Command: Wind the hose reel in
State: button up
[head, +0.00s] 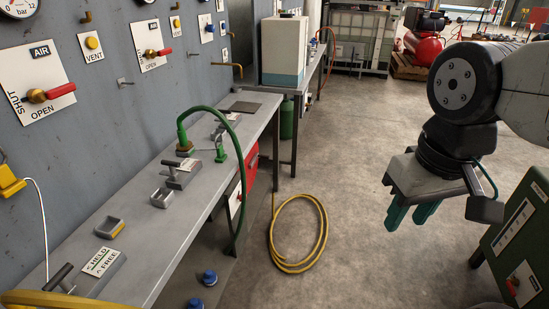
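No hose reel can be made out for certain in the head view. A yellow hose (322,240) lies in a loose coil on the concrete floor, right of the workbench. A green hose (241,150) arches from a fitting on the bench and hangs down over its front edge. My gripper (446,208) hangs in the air at the right, with its dark jaws and teal fingers apart and nothing seen between them. It is well apart from both hoses.
The grey workbench (153,262) along the left wall carries small clamps and a HELD/FREE plate (102,262). Blue-capped objects (208,277) are low beside it. A dark green cabinet (518,240) stands at lower right. The middle floor is mostly clear.

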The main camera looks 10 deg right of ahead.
aim_at(252, 161)
jog(key=z, duration=0.65)
jog(key=i, duration=1)
jog(key=z, duration=0.7)
jog(key=i, duration=1)
jog(key=u, duration=0.9)
jog(key=i, duration=1)
jog(key=u, duration=0.8)
